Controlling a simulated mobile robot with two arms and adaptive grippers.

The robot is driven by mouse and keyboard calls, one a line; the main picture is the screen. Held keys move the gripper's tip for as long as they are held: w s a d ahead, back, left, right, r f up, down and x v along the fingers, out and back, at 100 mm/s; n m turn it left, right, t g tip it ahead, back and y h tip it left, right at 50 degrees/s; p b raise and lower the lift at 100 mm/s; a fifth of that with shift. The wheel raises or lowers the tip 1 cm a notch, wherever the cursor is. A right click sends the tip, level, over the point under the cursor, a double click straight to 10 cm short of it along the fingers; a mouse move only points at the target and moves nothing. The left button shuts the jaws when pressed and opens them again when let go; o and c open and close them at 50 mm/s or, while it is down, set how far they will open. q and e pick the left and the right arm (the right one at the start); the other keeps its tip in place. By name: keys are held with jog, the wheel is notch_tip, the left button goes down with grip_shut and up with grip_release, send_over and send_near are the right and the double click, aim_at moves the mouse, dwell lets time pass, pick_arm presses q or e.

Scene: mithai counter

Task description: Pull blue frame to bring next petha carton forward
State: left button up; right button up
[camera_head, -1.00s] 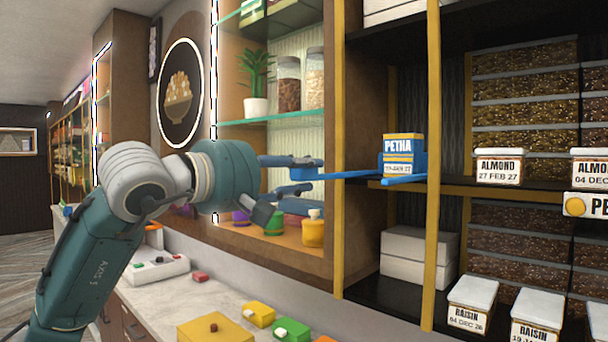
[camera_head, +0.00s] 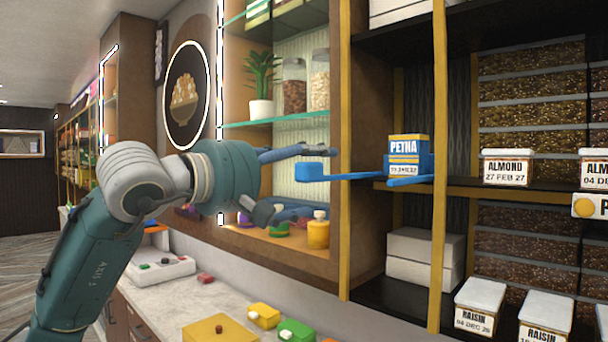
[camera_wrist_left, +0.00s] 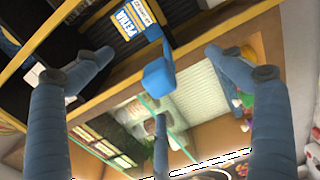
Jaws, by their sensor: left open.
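The blue frame (camera_head: 345,173) lies on the middle shelf, with its arm and block-shaped handle sticking out to the left past the shelf post. My right gripper is not in view.
A yellow shelf post (camera_head: 440,160) stands just right of the petha carton. Almond boxes (camera_head: 507,167) are further right, and white boxes (camera_head: 424,258) sit below. A glass-shelved niche with jars (camera_head: 319,80) and a plant (camera_head: 262,80) is behind my left gripper.

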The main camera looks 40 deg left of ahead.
pick_arm(q)
jog(key=s, duration=0.2)
jog(key=s+b, duration=0.1)
jog(key=s, duration=0.1)
jog(key=s+b, duration=0.1)
jog(key=s, duration=0.1)
jog(key=shift+s+a, duration=0.1)
jog(key=shift+a, duration=0.15)
jog(key=shift+s, duration=0.65)
jog(key=shift+w, duration=0.1)
